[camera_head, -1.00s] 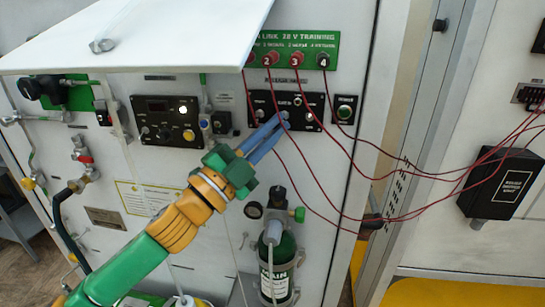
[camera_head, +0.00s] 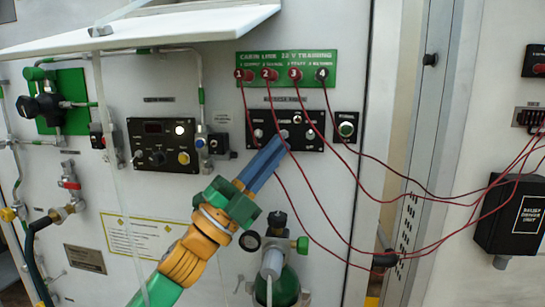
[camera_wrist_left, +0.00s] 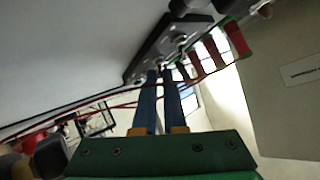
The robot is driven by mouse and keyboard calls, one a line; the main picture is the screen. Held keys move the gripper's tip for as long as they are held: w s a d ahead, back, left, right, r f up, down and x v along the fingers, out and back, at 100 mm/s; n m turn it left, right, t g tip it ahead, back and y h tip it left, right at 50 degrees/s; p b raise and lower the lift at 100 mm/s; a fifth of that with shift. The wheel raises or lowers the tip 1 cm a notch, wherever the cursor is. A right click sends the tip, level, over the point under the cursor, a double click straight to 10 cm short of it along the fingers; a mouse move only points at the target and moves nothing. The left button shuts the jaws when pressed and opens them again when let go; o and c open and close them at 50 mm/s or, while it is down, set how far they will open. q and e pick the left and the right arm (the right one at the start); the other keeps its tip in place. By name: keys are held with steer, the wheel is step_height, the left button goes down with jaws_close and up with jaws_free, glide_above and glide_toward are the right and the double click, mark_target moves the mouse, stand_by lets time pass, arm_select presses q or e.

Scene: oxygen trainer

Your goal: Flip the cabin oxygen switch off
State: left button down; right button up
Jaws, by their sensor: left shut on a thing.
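A black switch panel (camera_head: 316,142) with several toggles is on the white wall, below the green terminal strip. My left gripper (camera_head: 283,142) reaches up to the middle of this panel. Its two blue fingers are close together on the middle toggle switch (camera_head: 283,133), with their tips covering its lower part. In the left wrist view the fingers (camera_wrist_left: 163,72) run up to the panel (camera_wrist_left: 165,42), and the tips meet a small switch there. The panel's lettering is too small to read, so I cannot tell the switch's label or setting. My right gripper is not in view.
Red wires (camera_head: 352,170) hang from the green terminal strip (camera_head: 300,66) across the right of the panel. A green cylinder (camera_head: 284,284) stands below. A second black panel (camera_head: 164,144) is to the left. A raised white lid (camera_head: 150,28) overhangs above.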

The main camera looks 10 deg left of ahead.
arm_select(q)
steer(key=c, duration=1)
jaws_free()
steer(key=b+v, duration=0.3)
steer(key=v, duration=0.4)
